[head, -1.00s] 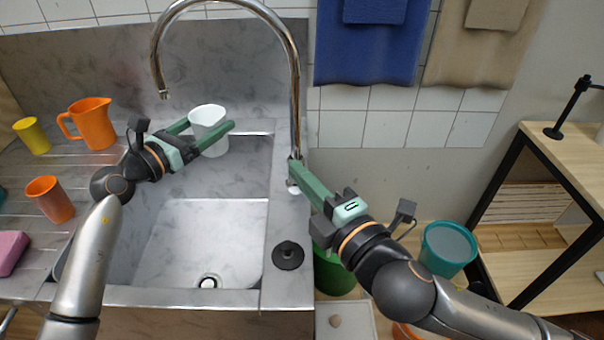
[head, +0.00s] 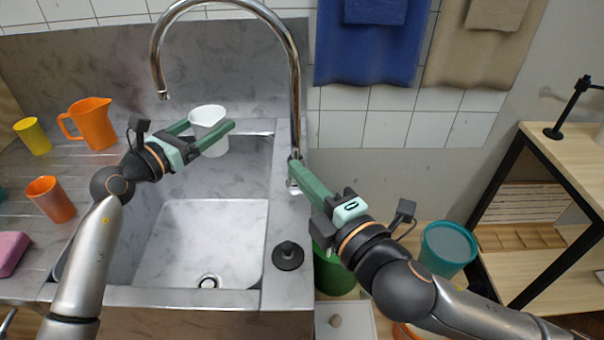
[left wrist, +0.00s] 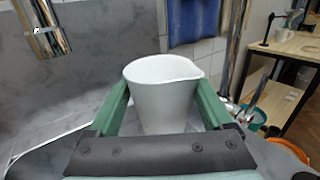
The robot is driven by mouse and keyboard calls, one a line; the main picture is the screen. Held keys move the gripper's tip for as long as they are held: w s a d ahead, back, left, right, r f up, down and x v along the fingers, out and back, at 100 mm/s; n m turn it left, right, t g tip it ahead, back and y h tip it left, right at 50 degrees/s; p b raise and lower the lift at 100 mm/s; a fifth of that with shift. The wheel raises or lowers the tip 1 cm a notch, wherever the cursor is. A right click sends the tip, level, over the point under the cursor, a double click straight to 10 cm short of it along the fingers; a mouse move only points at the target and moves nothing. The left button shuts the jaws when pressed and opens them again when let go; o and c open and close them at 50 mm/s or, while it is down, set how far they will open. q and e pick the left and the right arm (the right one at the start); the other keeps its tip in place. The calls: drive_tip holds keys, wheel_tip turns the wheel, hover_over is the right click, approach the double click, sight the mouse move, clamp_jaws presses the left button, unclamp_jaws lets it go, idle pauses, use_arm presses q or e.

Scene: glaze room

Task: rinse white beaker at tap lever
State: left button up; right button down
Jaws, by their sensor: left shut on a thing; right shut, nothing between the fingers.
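The white beaker (head: 207,116) is upright above the back of the sink basin, to the right of the tap spout's tip. My left gripper (head: 209,127) is shut on it, with one green finger on each side. The beaker also fills the middle of the left wrist view (left wrist: 163,90). The chrome tap (head: 297,75) arches over the basin, and its spout end (head: 163,94) hangs left of the beaker. No water stream is visible. My right gripper (head: 296,163) is shut and empty at the tap's base. It hides most of the lever there, so contact is unclear.
On the left drainboard stand an orange jug (head: 92,124), a yellow cup (head: 33,136), an orange cup (head: 50,199) and a pink block (head: 10,252). A black stopper (head: 288,256) sits on the right rim. Teal (head: 447,249) and green buckets stand right of the sink.

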use_arm(q)
drive_tip(key=shift+s+d+r+p, duration=0.2)
drive_tip(key=shift+d+r+p, duration=0.6)
drive_tip(key=shift+p, duration=0.45)
drive_tip(key=shift+s+d+r+p, duration=0.15)
drive_tip(key=shift+d+r+p, duration=0.6)
drive_tip(key=shift+p, duration=0.45)
drive_tip(key=shift+s+d+r+p, duration=0.15)
drive_tip(key=shift+d+r+p, duration=0.1)
drive_tip(key=shift+d+p, duration=0.3)
drive_tip(key=shift+s+d+r+p, duration=0.1)
drive_tip(key=shift+d+r+p, duration=0.2)
drive_tip(key=shift+p, duration=0.4)
